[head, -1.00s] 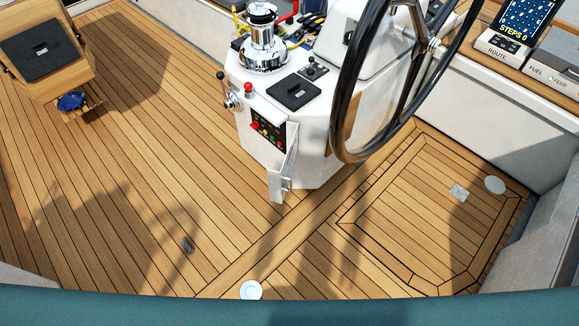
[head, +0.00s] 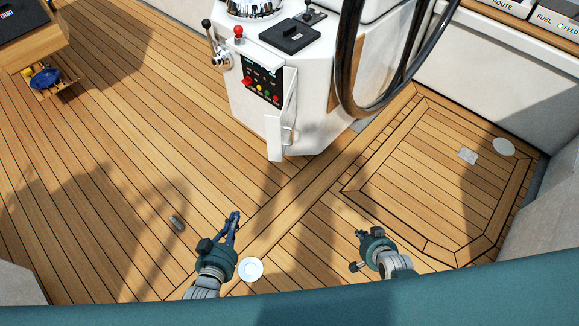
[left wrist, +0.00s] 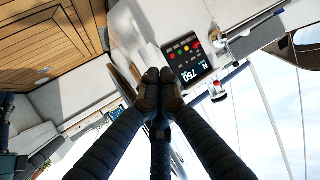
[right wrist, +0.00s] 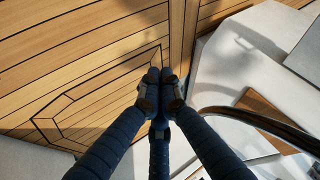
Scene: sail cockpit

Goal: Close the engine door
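The engine door (head: 290,105) is a narrow white panel on the front of the white console (head: 315,95). It stands open, swung outward, with a small latch near its lower end. Beside it the dark engine panel (head: 262,82) with coloured buttons is exposed; it also shows in the left wrist view (left wrist: 190,60). My left gripper (head: 233,215) is below and left of the door, apart from it. Its fingers are together and empty. My right gripper (head: 361,233) is lower right, over the deck, apart from the door. Its fingers meet in the right wrist view (right wrist: 160,75).
A large black steering wheel (head: 347,70) overhangs the console's right side. A lever (head: 212,45) and a red knob (head: 238,31) stick out at its left. A wooden box (head: 35,45) stands at the upper left.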

